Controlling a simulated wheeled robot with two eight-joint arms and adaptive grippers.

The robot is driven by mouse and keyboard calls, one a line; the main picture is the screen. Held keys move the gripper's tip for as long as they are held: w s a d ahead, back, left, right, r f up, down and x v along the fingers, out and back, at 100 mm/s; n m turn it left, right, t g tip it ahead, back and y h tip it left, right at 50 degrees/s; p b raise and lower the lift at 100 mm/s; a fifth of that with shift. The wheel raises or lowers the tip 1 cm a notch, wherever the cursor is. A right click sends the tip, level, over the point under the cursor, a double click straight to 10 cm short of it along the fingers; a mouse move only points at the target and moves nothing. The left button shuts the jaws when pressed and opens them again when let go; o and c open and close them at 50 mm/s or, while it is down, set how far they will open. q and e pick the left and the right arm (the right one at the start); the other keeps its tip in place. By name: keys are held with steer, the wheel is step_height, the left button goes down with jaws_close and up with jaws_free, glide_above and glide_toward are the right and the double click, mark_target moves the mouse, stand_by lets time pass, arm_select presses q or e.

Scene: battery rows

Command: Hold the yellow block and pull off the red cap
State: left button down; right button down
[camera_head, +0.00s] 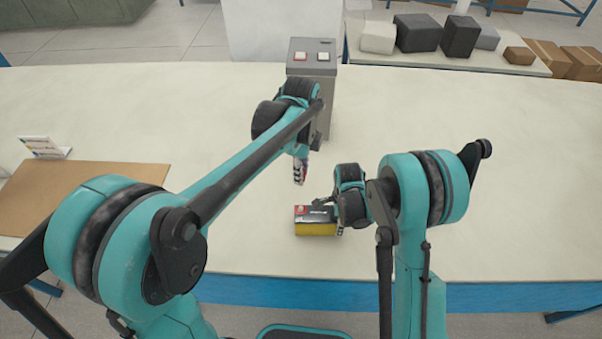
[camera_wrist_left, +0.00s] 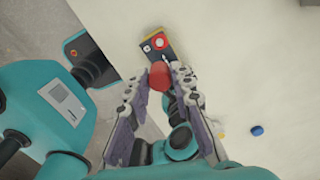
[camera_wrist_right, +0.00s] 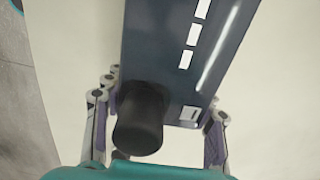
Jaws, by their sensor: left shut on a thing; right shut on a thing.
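The yellow block (camera_head: 316,228) lies on the table, its dark top (camera_head: 312,213) facing up. In the left wrist view the block (camera_wrist_left: 166,46) shows a red ring, a pale round mark and a yellow edge. My right gripper (camera_head: 335,210) is shut on the block from the right; its fingers (camera_wrist_right: 160,112) straddle the dark top in the right wrist view, with a black cylinder near them. My left gripper (camera_head: 301,175) is shut on the red cap (camera_wrist_left: 158,75) and holds it apart from the block, beyond it in the head view.
A grey post with two buttons (camera_head: 312,65) stands behind my left arm. A brown board (camera_head: 80,195) and a small sign (camera_head: 44,147) are at the left. A small blue piece (camera_wrist_left: 257,130) lies on the table. The table right of my right arm is clear.

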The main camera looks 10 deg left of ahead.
arm_select(q)
steer(key=shift+r, duration=0.15)
arm_select(e)
steer(key=shift+c, duration=2.4)
jaws_free()
step_height(320, 180, up, 12)
